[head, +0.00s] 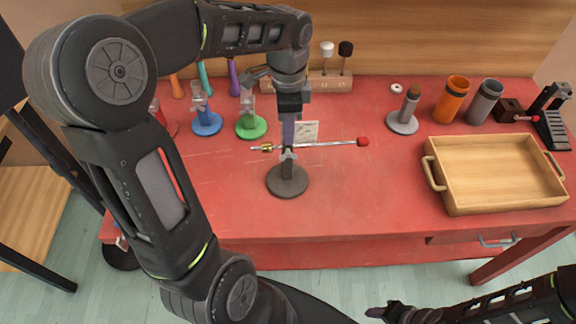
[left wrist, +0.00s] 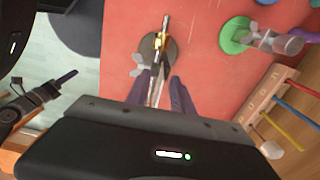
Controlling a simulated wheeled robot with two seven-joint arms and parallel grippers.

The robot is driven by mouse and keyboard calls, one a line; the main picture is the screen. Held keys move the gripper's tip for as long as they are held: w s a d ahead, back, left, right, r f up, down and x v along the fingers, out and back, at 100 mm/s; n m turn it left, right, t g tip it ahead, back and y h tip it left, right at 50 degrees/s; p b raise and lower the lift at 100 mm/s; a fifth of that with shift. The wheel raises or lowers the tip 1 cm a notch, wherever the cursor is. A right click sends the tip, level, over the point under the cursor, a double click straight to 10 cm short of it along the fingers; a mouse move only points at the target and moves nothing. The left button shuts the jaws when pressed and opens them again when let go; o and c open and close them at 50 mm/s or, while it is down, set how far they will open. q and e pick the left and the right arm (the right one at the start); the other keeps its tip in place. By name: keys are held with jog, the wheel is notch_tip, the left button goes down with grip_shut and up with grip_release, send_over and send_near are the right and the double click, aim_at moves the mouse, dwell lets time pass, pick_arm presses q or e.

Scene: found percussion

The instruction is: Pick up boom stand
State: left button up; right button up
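The boom stand (head: 287,182) stands upright on the red table, with a round dark grey base and a short post. Its thin silver boom lies across the top, with a brass piece at the left and a red tip at the right. My left gripper (head: 288,133) is directly at the stand's top, pointing down. In the left wrist view the left fingers (left wrist: 160,92) are apart, with the boom of the stand (left wrist: 160,42) running between them; contact is unclear. My right gripper (head: 385,311) is low at the right, off the table, its finger gap unclear.
A green-based stand (head: 252,127) and a blue-based stand (head: 207,123) are left of the boom stand. A wooden tray (head: 497,207), orange cup (head: 452,100), grey cup (head: 484,101) and grey stand (head: 403,123) are at the right. A wooden mallet rack (head: 320,84) stands behind. The table's front middle is clear.

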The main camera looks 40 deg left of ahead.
pick_arm(q)
jog(key=shift+c, duration=0.2)
dwell(0.4)
grip_shut()
dwell(1.2)
